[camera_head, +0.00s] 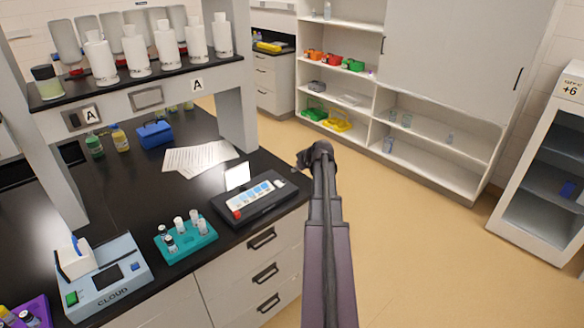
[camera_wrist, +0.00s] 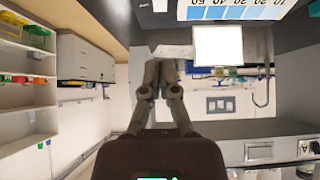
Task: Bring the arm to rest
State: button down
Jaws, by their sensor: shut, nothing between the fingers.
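My arm (camera_head: 328,235) reaches up from the bottom of the head view, past the right front corner of the black bench. My gripper (camera_head: 304,160) is at its far end, small and dark, over the floor beside the bench corner. In the wrist view the gripper (camera_wrist: 163,62) shows its two dark fingers close together, with nothing held between them. It is apart from the black test case (camera_head: 284,194), which lies on the bench just left of it with a blue-and-white strip and a raised white card.
On the bench (camera_head: 130,205) stand a teal rack (camera_head: 188,248) of vials, a CLOUD meter (camera_head: 108,283) and papers (camera_head: 200,158). A bottle shelf (camera_head: 145,95) rises behind. Open shelving (camera_head: 345,85) and a glass-front cabinet (camera_head: 552,165) stand beyond clear floor on the right.

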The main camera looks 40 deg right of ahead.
jog(key=shift+s+r, duration=0.1)
dwell(0.7)
jog(key=w+a+f+n+g+y, duration=0.1)
jog(key=a+f+g, duration=0.1)
jog(key=a, duration=1.4)
jog(key=w+a+f+g+y, duration=0.1)
jog(key=a+f+g, duration=0.15)
jog(key=a, duration=1.25)
jog(key=s+a+g, duration=0.2)
jog(key=s+a, duration=0.3)
jog(key=a, duration=0.6)
jog(key=s+a+g+h, duration=0.1)
jog(key=s+a+g, duration=0.1)
jog(key=s+a, duration=0.4)
jog(key=a, duration=0.5)
jog(key=shift+s+a+f+h, duration=0.15)
jog(key=shift+a+f+h, duration=0.05)
jog(key=shift+h, duration=0.1)
